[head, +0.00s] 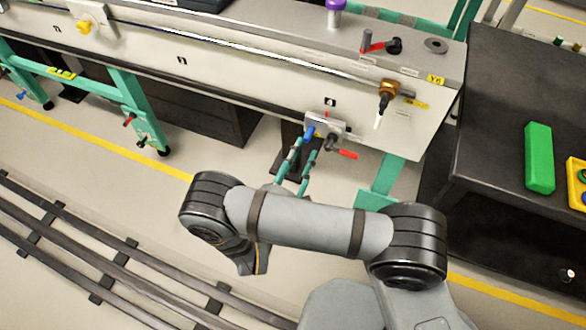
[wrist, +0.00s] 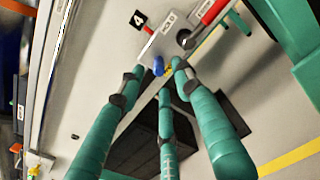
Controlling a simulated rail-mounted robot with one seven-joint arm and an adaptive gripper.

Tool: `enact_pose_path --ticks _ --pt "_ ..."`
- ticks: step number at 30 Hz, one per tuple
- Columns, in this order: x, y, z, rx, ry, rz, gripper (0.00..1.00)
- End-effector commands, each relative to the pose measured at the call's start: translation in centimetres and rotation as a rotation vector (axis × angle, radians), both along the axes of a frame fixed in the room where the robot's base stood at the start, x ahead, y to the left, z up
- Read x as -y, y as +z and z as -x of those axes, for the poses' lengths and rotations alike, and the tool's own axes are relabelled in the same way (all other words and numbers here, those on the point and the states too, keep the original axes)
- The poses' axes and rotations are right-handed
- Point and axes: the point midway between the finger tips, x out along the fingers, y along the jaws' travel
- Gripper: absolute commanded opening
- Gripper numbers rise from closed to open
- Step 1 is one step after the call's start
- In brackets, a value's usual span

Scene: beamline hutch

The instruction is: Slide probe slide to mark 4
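A small black plate marked 4 (wrist: 140,19) is on the pale front panel; it shows in the head view (head: 330,101). Below it is a light plate (head: 329,123) with a blue knob (head: 309,132) and a dark valve with a red lever (head: 347,154). A plate with a yellow knob (head: 84,27) sits on the long rail (head: 240,46) at the far left. I cannot read which is the probe slide. My gripper (head: 306,148) has teal fingers, apart, with tips close to the blue knob (wrist: 158,66). I cannot tell whether they touch it.
A brass fitting (head: 388,88) stands at the rail's right end. Other marks (head: 182,60) lie along the panel to the left. Teal legs (head: 140,105) support the bench. A dark table (head: 490,130) with a green block (head: 539,157) is at the right. Floor tracks (head: 120,262) run at lower left.

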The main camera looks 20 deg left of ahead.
Motion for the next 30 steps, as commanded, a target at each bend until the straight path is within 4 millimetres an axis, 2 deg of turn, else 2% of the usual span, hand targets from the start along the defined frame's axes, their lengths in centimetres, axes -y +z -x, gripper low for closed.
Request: enact_pose_path --ticks 1,6,12,30 --pt "-0.2 0.0 1.2 0.001 0.006 0.001 0.34" --pt "-0.4 0.0 4.4 0.001 0.003 0.000 0.34" --pt "-0.4 0.0 6.4 0.001 -0.001 0.000 0.34" --pt "-0.3 0.0 6.4 0.001 -0.004 0.000 0.34"
